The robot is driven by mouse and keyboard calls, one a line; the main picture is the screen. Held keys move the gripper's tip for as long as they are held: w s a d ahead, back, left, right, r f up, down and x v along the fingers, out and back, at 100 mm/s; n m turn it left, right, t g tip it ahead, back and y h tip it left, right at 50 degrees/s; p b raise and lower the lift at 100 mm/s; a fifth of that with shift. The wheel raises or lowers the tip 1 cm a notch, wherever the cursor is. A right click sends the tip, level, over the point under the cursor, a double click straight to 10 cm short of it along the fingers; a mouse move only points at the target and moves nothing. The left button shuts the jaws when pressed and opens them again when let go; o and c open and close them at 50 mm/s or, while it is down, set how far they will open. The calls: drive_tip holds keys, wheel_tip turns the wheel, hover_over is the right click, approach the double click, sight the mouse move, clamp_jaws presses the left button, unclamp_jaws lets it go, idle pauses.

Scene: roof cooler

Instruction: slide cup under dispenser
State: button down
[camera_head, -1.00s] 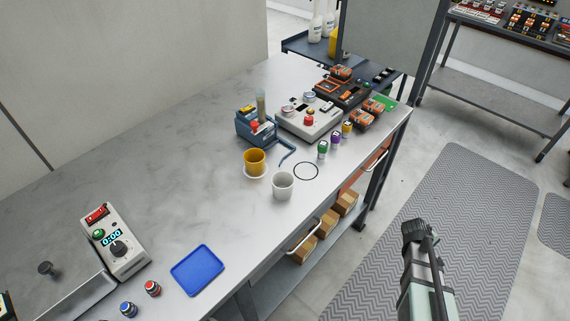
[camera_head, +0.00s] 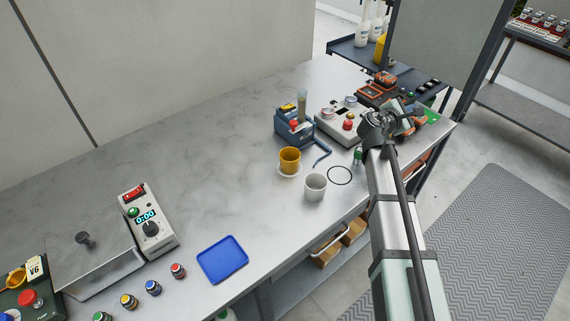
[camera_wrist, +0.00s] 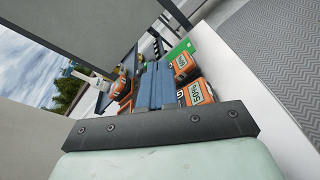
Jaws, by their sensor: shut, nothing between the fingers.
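A light grey cup (camera_head: 316,190) stands upright on the bench in the head view. A thin black ring (camera_head: 340,166) is marked on the bench right of the grey cup. My gripper (camera_wrist: 158,68) shows shut and empty in the wrist view, pointing over the orange boxes. In the head view it is mostly hidden by my wrist, right of the cups.
A grey box with a red button (camera_head: 345,127) and orange boxes (camera_wrist: 190,72) crowd the bench's far right end. A green-topped vial (camera_head: 357,155) stands beside my arm. A blue tray (camera_head: 222,260) and a timer box (camera_head: 148,222) are front left. The bench's middle left is clear.

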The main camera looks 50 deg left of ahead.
drive_tip(key=s+a+r+n, duration=0.1)
drive_tip(key=s+a+n, duration=0.2)
drive_tip(key=s+a, duration=0.55)
drive_tip(key=r+n+t, duration=0.1)
drive_tip(key=n+t, duration=0.1)
drive_tip(key=n, duration=0.2)
hover_over(282, 160)
drive_tip(key=s, duration=0.4)
wheel_tip(282, 160, down, 10)
drive_tip(key=shift+s+r, duration=0.1)
drive_tip(key=shift+r, duration=0.15)
drive_tip(key=shift+f, duration=0.15)
drive_tip(key=shift+w, duration=0.5)
drive_tip(key=w, duration=1.1)
